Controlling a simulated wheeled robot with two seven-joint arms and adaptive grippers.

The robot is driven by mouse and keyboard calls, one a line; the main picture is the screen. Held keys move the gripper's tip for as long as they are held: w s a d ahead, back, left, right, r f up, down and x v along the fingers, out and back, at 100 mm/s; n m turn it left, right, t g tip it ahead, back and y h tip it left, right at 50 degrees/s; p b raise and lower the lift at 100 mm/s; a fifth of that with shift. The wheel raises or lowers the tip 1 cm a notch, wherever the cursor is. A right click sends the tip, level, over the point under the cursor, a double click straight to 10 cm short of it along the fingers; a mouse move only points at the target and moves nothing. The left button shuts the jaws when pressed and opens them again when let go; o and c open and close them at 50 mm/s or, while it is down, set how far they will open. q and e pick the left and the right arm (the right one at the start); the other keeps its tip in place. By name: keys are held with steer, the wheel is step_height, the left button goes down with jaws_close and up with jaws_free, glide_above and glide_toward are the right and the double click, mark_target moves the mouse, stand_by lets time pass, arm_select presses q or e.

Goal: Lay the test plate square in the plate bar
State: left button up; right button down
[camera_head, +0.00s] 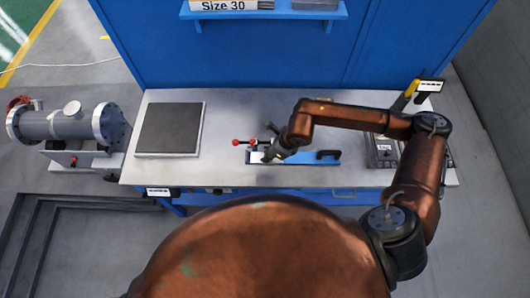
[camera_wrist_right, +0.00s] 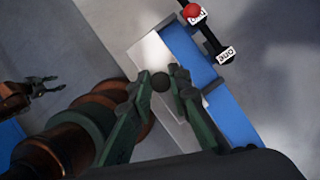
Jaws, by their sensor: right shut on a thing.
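The plate bar (camera_head: 300,158) is a long blue bar with a black handle at its right end, lying on the bench. It also shows in the right wrist view (camera_wrist_right: 234,122). My right gripper (camera_head: 267,157) is over the bar's left part. In the wrist view its fingers (camera_wrist_right: 160,82) are closed on a dark round knob. A pale flat plate, seemingly the test plate (camera_wrist_right: 151,52), lies below them along the blue bar. I cannot tell whether it touches the bar or is square to it. My left gripper (camera_wrist_right: 42,90) looks open and empty, away from the bar.
A red-ended black piece (camera_head: 236,142) with labels lies just behind the bar. A dark square slab (camera_head: 170,130) is on the bench's left. A grey device (camera_head: 383,150) is at the right. A flanged shell (camera_head: 70,122) stands left of the bench.

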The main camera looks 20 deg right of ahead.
steer(key=w+f, duration=0.5)
steer(key=shift+d+f+p, duration=0.15)
steer(key=shift+f+p, duration=0.15)
steer(key=shift+p, duration=0.05)
step_height(320, 180, down, 3)
steer(key=shift+w+r+p, duration=0.1)
steer(key=shift+w+p, duration=0.05)
steer(key=shift+p, duration=0.35)
steer(key=shift+f, duration=0.25)
steer(key=shift+f, duration=0.15)
steer(key=c, duration=1.8)
jaws_free()
